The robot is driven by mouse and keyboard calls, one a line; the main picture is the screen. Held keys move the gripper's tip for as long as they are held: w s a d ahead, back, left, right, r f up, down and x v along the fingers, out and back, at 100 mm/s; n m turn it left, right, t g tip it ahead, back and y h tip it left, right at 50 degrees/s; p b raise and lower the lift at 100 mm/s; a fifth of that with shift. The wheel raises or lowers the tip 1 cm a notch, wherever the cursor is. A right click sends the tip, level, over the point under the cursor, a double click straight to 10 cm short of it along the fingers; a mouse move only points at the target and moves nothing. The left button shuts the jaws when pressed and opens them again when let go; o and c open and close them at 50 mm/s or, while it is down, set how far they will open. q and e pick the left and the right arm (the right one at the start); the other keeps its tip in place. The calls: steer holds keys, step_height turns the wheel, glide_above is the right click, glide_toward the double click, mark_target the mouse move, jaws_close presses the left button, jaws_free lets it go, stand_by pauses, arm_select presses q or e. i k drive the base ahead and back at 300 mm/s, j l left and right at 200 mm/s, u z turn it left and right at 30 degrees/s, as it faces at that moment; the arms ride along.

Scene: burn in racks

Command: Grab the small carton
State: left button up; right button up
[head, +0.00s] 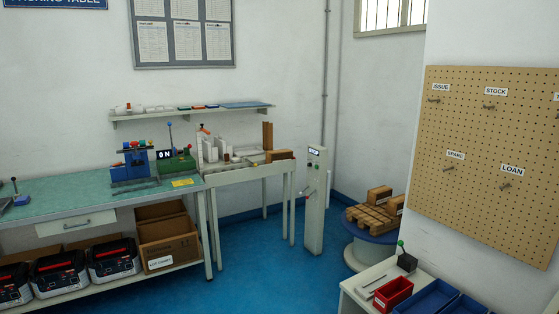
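No carton in view is labelled as the small one. A brown carton (380,194) stands on a wooden pallet (372,217) on a round blue-topped stand at the right. A second brown carton (395,206) is beside it at the pallet's right side. Another small brown block or box (279,155) lies at the right end of the white side table. A larger open cardboard box (167,245) sits on the shelf under the green bench. Neither of my grippers shows in the head view.
The green bench (75,200) and white side table (250,168) line the back wall. A grey post (315,200) stands between them and the round stand (358,256). A table with red (393,293) and blue bins is at front right. The blue floor (270,270) is open.

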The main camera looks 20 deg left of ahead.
mark_target(271, 156)
steer(key=i+j+u, duration=0.3)
steer(key=i+u, duration=0.3)
steer(key=i, duration=0.2)
steer(key=i+j+u, duration=0.3)
steer(key=i, duration=0.8)
steer(key=i+l+u, duration=0.15)
steer(key=i+u, duration=0.15)
steer(key=i, duration=0.8)
